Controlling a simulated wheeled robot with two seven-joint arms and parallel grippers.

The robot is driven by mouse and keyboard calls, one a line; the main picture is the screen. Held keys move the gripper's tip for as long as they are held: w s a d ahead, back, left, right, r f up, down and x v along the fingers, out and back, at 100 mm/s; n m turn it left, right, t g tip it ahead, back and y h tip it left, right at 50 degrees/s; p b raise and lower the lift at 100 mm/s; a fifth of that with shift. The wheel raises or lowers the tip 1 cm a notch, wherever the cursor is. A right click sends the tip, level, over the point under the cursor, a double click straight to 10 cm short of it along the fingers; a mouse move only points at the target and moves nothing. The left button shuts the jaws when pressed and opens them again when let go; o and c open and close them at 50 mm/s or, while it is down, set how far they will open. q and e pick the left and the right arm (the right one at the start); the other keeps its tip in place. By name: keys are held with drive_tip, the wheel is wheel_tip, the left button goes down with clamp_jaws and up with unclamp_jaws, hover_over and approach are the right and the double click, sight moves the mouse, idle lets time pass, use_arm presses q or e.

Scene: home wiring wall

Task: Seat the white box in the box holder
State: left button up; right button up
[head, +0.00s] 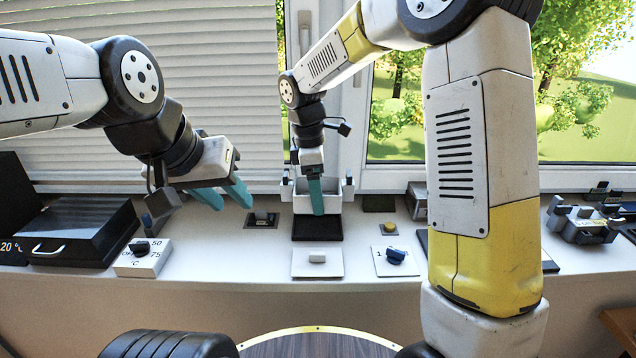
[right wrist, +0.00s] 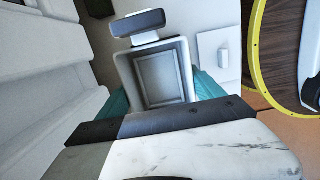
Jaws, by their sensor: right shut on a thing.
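The white box (head: 302,202) is an open-topped box with a grey inside and dark-tipped parts at its sides, near the window sill. My right gripper (head: 316,196) points down at it and is shut on it. In the right wrist view the box (right wrist: 155,72) sits between the teal fingers. A black square base (head: 317,228) lies just below and in front of the box and may be the box holder. I cannot tell whether box and base touch. My left gripper (head: 233,204) is open and empty, left of the box.
A white plate with a knob (head: 317,262) lies in front of the black base. A blue-knob switch (head: 395,255) is to its right. A dial box (head: 143,257) and black case (head: 78,230) stand left. A grey clamp-like device (head: 582,222) is far right.

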drive_tip(key=shift+f, duration=2.4)
drive_tip(key=shift+f, duration=0.75)
drive_tip(key=shift+r, duration=0.2)
drive_tip(key=shift+r, duration=0.25)
drive_tip(key=shift+f, duration=0.3)
idle(1.4)
drive_tip(key=shift+r, duration=0.3)
drive_tip(key=shift+f, duration=0.35)
idle(1.7)
drive_tip(key=shift+a+r, duration=0.1)
drive_tip(key=shift+r, duration=0.25)
